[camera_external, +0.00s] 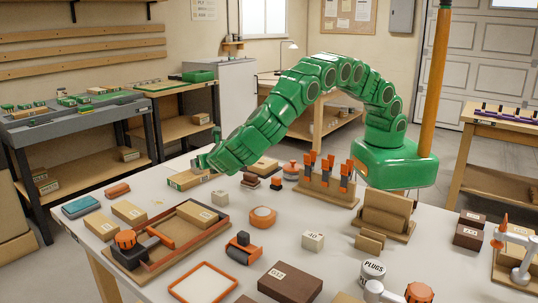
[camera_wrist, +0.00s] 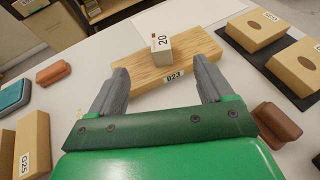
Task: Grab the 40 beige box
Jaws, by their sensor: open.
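A small beige box labelled 40 (camera_external: 313,241) sits on the white bench right of the middle in the external view, apart from other things. It does not show in the wrist view. My gripper (camera_external: 203,162) is at the far left part of the bench, well away from that box. In the wrist view my gripper (camera_wrist: 160,68) is open and empty, its fingers pointing toward a wooden block labelled 823 (camera_wrist: 200,50). A small pale box labelled 20 (camera_wrist: 161,47) stands on that block, between and beyond the fingertips.
An orange-rimmed wooden tray (camera_external: 150,262), an orange-topped round item (camera_external: 263,216) and an orange-black tool (camera_external: 243,248) lie left of the 40 box. A wooden holder (camera_external: 386,218) stands to its right. A dark brown box (camera_external: 290,283) lies in front. A screwdriver rack (camera_external: 326,186) stands behind.

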